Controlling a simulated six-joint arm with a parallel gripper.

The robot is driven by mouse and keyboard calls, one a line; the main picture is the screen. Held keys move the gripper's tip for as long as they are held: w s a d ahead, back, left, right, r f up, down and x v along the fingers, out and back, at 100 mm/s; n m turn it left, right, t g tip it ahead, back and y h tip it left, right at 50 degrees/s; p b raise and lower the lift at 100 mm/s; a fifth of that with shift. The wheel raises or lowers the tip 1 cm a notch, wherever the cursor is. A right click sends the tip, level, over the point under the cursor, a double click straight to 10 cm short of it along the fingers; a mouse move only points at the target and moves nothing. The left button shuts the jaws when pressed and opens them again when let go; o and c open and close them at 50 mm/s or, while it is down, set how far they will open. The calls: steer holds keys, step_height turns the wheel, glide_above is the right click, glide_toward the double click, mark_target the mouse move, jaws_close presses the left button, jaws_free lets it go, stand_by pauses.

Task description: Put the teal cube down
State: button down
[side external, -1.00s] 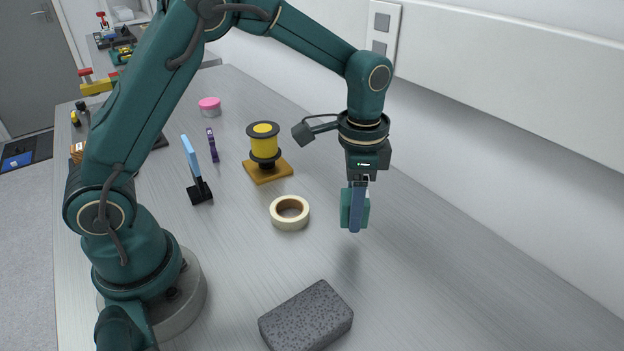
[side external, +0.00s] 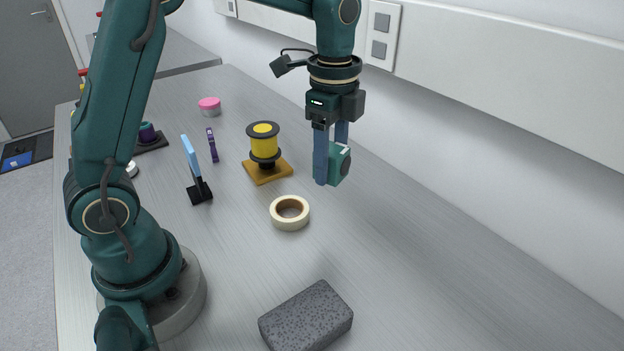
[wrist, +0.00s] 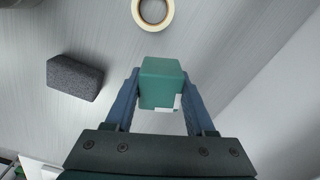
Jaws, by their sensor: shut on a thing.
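The teal cube (side external: 339,163) is held between the two blue fingers of my gripper (side external: 331,160), above the metal bench. In the wrist view the teal cube (wrist: 161,84) sits between the fingertips of my gripper (wrist: 160,92), with a pale patch on its lower right edge. My gripper is shut on it. In the side view the near finger hides part of the cube, and no contact with the bench shows.
A cream tape roll (side external: 289,213) lies near the cube. A yellow spool (side external: 263,144) on a wooden base, a light-blue upright piece (side external: 191,158) and a purple item (side external: 212,145) stand left. A dark grey block (side external: 306,318) lies in front. The bench right of the tape is clear, up to the wall.

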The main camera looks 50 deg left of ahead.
steer(key=d+m, duration=0.4)
steer(key=d, duration=0.4)
glide_above(399, 315)
step_height(399, 315, down, 7)
steer(key=shift+f, duration=2.2)
steer(key=shift+f, duration=0.15)
steer(key=shift+c, duration=1.2)
jaws_free()
